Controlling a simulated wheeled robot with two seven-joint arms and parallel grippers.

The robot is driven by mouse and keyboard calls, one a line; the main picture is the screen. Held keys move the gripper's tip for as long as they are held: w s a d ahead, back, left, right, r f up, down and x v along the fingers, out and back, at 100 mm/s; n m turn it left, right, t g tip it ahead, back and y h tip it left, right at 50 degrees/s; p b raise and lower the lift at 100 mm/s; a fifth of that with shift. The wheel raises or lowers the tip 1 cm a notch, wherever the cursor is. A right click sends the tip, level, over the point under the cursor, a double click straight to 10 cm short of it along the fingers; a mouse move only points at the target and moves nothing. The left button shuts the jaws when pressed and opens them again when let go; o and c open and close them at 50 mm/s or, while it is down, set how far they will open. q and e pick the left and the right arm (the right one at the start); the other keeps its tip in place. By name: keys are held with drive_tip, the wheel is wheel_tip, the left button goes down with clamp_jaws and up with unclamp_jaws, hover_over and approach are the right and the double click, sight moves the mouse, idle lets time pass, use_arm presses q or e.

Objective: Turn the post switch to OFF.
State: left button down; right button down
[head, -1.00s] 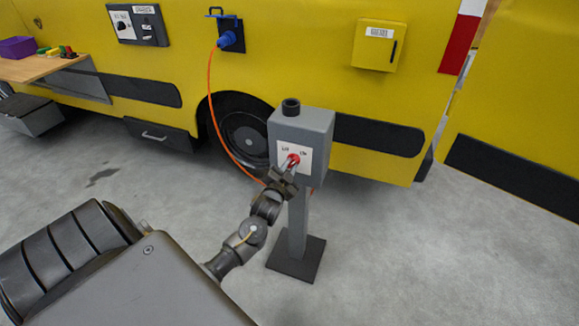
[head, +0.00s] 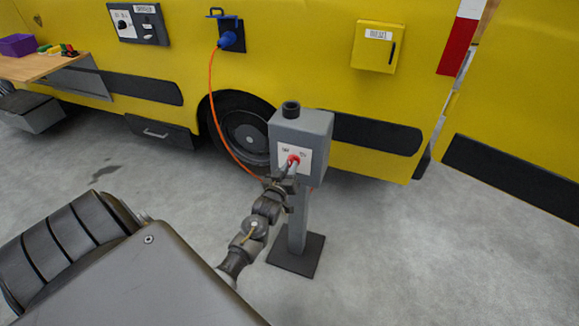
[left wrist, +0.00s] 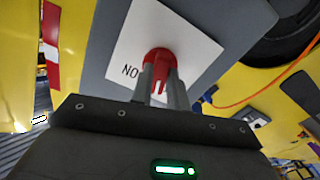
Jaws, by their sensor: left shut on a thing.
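The post switch is a red knob (head: 293,160) on a white label plate (head: 304,163) on the front of a grey box (head: 318,130) on a post. The label has a word on each side of the knob, blurred in the head view. My left gripper (head: 292,170) reaches the knob from below and in front. In the left wrist view, its two fingers (left wrist: 160,82) are shut on the red knob (left wrist: 158,56), with "ON" upside down to the left. The fingers hide part of the knob, so its exact setting is unclear. My right gripper is not in view.
A yellow vehicle (head: 290,50) stands behind the post. An orange cable (head: 214,110) hangs from a blue plug (head: 227,39) and passes behind my left gripper. The post's dark base plate (head: 296,256) is on the floor. The floor to the right is clear.

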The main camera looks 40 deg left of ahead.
use_arm(q)
drive_tip(key=n+p, duration=0.1)
drive_tip(key=n, duration=0.4)
drive_tip(key=shift+n, duration=0.4)
idle(0.3)
drive_tip(key=c, duration=1.4)
unclamp_jaws()
drive_tip(key=shift+o, duration=0.2)
drive_tip(key=v, duration=1)
drive_tip(key=shift+s+d, duration=0.25)
drive_tip(key=shift+s, duration=0.1)
